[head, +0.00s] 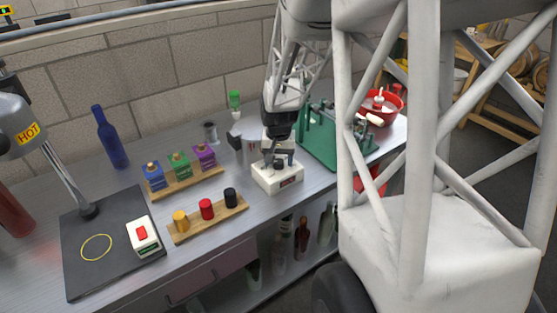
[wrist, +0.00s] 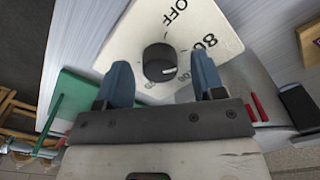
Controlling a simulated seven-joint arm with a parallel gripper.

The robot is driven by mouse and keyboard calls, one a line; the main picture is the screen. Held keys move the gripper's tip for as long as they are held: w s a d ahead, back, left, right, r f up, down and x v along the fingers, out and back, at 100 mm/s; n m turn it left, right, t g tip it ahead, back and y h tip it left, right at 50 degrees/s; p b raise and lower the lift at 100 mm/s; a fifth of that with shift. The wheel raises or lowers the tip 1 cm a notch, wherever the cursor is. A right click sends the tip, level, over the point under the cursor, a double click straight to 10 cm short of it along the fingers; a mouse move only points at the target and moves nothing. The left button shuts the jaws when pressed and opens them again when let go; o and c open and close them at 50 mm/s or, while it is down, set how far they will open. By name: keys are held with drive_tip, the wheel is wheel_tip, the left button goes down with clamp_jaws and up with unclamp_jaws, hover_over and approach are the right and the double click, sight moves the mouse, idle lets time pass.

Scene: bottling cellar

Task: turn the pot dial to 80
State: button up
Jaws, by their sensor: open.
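The dial is a round black knob (wrist: 160,62) with a small pale mark on its lower right side in the wrist view. It sits on a white plate (wrist: 125,38) printed with OFF, 80 and other labels partly hidden. In the head view the plate is the top of a white box (head: 279,183) on the bench, and the knob is largely hidden by my gripper. My gripper (head: 276,161) is over the box, pointing down. In the wrist view my open gripper (wrist: 161,66) has one blue finger on each side of the knob, with gaps showing.
A green crate (head: 319,147) stands close right of the box, with a red bowl (head: 383,103) beyond.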

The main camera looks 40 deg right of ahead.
sight(277, 162)
drive_tip(key=shift+r, duration=3.75)
drive_tip(key=shift+a, duration=0.1)
drive_tip(key=shift+s+a+r, duration=0.1)
drive_tip(key=shift+a+r, duration=0.1)
drive_tip(key=s+a+r+n+t, duration=0.1)
drive_tip(key=s+a+r+n, duration=0.2)
drive_tip(key=s+a, duration=0.8)
drive_tip(key=s+a+r+n+t, duration=0.1)
drive_tip(key=s+a+r+n, duration=0.3)
drive_tip(key=s+a+r, duration=0.4)
drive_tip(key=s+a, duration=0.3)
drive_tip(key=shift+a+t, duration=0.25)
drive_tip(key=shift+t, duration=0.05)
